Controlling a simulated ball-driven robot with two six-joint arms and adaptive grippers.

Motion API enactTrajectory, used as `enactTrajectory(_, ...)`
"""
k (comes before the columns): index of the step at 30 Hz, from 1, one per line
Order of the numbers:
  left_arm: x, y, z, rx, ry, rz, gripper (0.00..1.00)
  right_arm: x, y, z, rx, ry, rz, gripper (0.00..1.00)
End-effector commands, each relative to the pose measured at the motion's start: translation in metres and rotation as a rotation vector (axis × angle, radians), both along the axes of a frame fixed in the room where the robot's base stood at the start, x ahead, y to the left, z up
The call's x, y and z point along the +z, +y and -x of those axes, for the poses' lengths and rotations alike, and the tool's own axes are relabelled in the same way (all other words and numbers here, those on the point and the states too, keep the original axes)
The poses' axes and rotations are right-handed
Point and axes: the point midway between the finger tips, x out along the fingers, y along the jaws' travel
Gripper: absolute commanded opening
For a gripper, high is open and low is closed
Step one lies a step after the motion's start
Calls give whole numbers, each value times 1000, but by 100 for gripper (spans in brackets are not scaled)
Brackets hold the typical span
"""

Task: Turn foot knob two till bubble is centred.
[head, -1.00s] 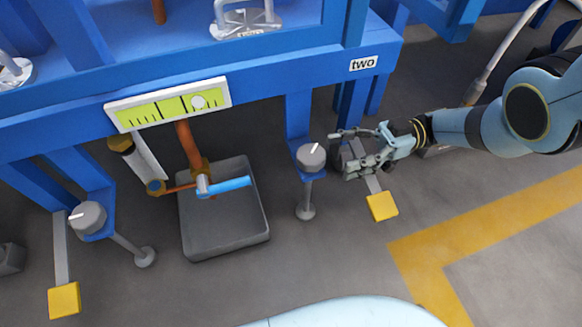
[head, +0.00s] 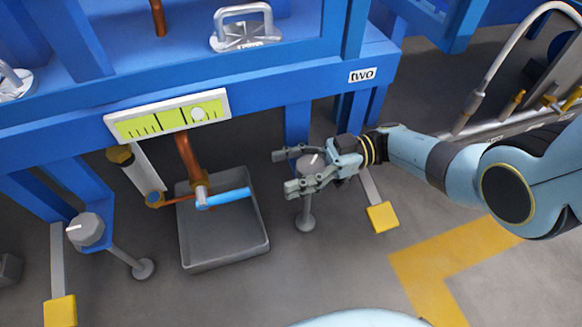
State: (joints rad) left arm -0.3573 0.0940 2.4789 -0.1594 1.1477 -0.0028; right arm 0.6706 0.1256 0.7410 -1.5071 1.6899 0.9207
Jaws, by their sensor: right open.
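Foot knob two (head: 309,161) is a grey knob with a white pointer line, on the frame leg below the label "two" (head: 362,75). My right gripper (head: 289,172) is open, with its fingers on either side of the knob; I cannot tell whether they touch it. The knob is partly hidden by the gripper. The level vial (head: 150,125) is a yellow-green strip in a white housing on the frame's front beam. Its pale bubble (head: 197,114) sits right of the middle line. My left gripper is not in view.
Another grey foot knob (head: 86,229) is at the left leg. A grey tray (head: 225,240) lies on the floor under a copper pipe with a blue lever (head: 224,198). Yellow pedals (head: 382,216) (head: 60,311) stick out near both feet. Open floor lies in front.

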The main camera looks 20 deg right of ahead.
Motion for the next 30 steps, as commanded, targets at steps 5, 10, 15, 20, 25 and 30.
enactTrajectory(5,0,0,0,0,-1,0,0,0,0,0,0,0,0,58)
enactTrajectory(10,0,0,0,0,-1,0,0,0,0,0,0,0,-1,36)
enactTrajectory(15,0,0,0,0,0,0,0,0,-1,0,0,0,0,14)
enactTrajectory(20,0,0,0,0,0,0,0,0,-2,0,-1,0,1,0)
enactTrajectory(25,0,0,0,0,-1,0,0,0,-3,0,-1,-1,3,0)
enactTrajectory(30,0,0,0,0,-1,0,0,0,-4,-1,-1,-1,4,0)
